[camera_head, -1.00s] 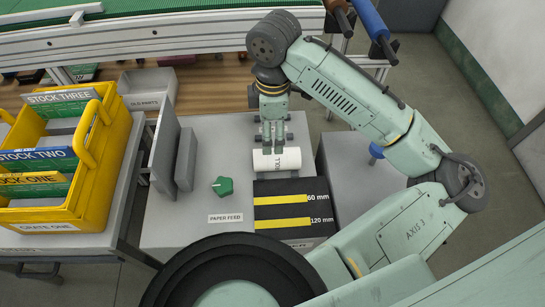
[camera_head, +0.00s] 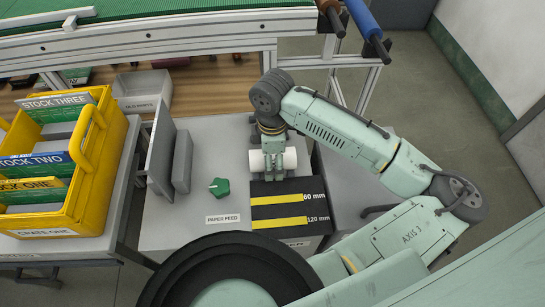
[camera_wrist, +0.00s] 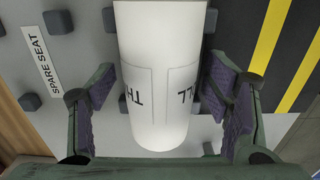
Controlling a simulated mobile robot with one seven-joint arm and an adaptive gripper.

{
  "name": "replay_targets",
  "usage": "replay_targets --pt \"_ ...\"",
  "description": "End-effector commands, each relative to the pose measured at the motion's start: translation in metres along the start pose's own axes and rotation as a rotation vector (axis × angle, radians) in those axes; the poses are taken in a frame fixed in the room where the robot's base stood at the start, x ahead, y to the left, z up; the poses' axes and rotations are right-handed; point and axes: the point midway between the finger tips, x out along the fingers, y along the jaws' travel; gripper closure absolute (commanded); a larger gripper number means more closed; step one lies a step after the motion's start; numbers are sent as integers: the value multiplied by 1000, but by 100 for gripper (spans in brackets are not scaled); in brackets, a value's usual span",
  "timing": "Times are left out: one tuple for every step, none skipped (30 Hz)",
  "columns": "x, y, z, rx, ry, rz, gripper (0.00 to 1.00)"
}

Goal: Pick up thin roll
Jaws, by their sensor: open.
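The thin roll is a white cylinder (camera_head: 290,158) lying on the grey table at the back edge of the black block with yellow stripes. In the wrist view the roll (camera_wrist: 160,60) fills the middle, with partly readable upside-down lettering. My gripper (camera_head: 273,165) is down over the roll and hides its middle in the head view. In the wrist view my gripper (camera_wrist: 162,95) is open, with one purple-padded finger on each side of the roll. A gap shows between each pad and the roll.
A dark block with yellow stripes (camera_head: 278,211) is just in front of the roll. A green knob (camera_head: 219,188) and a PAPER FEED label (camera_head: 223,219) are to the left. Grey upright plates (camera_head: 161,150) and a yellow crate (camera_head: 106,180) stand further left. A SPARE SEAT label (camera_wrist: 42,62) lies beside small grey blocks.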

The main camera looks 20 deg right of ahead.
Motion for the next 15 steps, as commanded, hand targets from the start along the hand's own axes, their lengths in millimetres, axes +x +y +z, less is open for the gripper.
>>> replay_targets --pt "1 0 0 0 0 0 29" --pt "1 0 0 0 0 0 29" --pt "1 0 0 0 0 1 29" --pt "1 0 0 0 0 1 29" --pt "1 0 0 0 0 1 29" --pt "1 0 0 0 0 1 31" --pt "1 0 0 0 0 1 32" --pt "0 0 0 0 0 1 34" --pt "0 0 0 0 0 1 37" --pt "0 0 0 0 0 1 39" --pt "0 0 0 0 0 1 41" --pt "0 0 0 0 0 1 44" --pt "0 0 0 0 0 1 46" --pt "0 0 0 0 -1 1 48" --pt "0 0 0 0 -1 1 50"
